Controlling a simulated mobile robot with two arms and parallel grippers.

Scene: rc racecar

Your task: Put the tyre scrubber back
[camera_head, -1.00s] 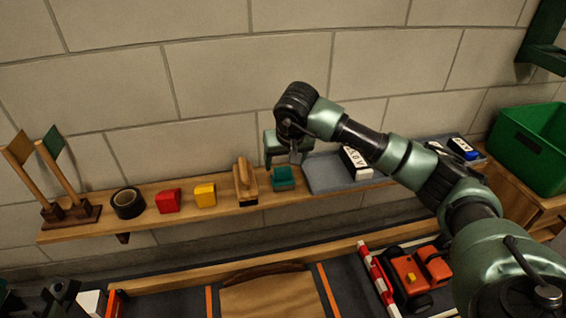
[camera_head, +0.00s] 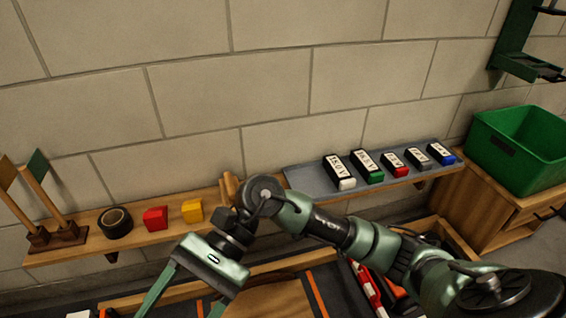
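A wooden-handled block brush (camera_head: 229,187), which looks like the tyre scrubber, stands on the wooden wall shelf (camera_head: 135,226). Only the top of its handle shows; my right arm hides the rest. My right gripper (camera_head: 186,303) is in front of and below the shelf, left of the brush, pointing down toward the bench. Its two green fingers are spread apart, and I see nothing between them. The fingertips are near the bottom edge of the view. My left gripper is not in view.
Black tape (camera_head: 115,222), a red block (camera_head: 155,218), a yellow block (camera_head: 192,211) and two flags (camera_head: 38,165) stand on the shelf. Several labelled boxes (camera_head: 367,167) lie on a grey tray (camera_head: 310,180). A green bin (camera_head: 518,150) is at right. A red-and-white barrier (camera_head: 368,285) is below.

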